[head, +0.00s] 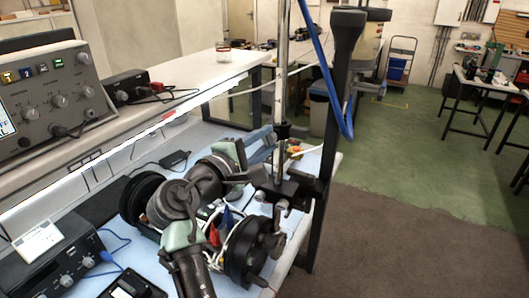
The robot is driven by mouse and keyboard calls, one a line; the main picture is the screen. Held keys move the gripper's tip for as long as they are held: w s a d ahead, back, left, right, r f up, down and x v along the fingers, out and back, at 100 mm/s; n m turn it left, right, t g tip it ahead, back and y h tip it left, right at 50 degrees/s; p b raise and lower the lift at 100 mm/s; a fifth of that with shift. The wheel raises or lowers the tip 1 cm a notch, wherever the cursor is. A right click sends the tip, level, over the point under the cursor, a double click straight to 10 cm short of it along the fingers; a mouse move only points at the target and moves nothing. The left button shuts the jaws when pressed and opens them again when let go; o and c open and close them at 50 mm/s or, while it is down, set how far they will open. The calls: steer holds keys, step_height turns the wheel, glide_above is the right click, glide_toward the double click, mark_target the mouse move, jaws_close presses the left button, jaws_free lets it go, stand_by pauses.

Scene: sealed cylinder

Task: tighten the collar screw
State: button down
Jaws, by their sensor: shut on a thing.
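A bright vertical rod (283,80) rises from the bench. A dark collar (291,131) sits around it, just above the lower clamp block (287,190). My gripper (273,141) reaches in from the left at the collar's left side and is shut on the collar screw. The screw is very small here and hidden behind the fingers. The sealed cylinder lies on the blue bench mat, with one black end flange (248,252) at front right and another (146,197) at left. My arm covers much of its middle.
A black post (335,110) with a blue hose (325,65) stands close right of the rod. Instrument boxes (60,262) and a control panel (50,95) line the left. Coloured leads lie around the cylinder. The floor (430,170) at right is open.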

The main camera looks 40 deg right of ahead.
steer(key=m+b, duration=0.4)
steer(key=m, duration=0.1)
steer(key=shift+f+m, duration=0.15)
steer(key=shift+m, duration=0.25)
steer(key=m+y+b, duration=0.1)
steer(key=m+b, duration=0.3)
steer(key=m, duration=0.2)
steer(key=m+b, duration=0.4)
steer(key=m, duration=0.1)
steer(key=shift+m+t, duration=0.4)
steer(key=m+b, duration=0.2)
steer(key=m, duration=0.2)
steer(key=shift+r+y+b, duration=0.2)
steer(key=shift+y+b, duration=0.1)
steer(key=shift+m+t, duration=0.3)
steer(key=shift+m, duration=0.1)
steer(key=c, duration=0.9)
jaws_free()
steer(key=o, duration=0.3)
steer(key=shift+s+a+r, duration=0.15)
steer(key=shift+a, duration=0.05)
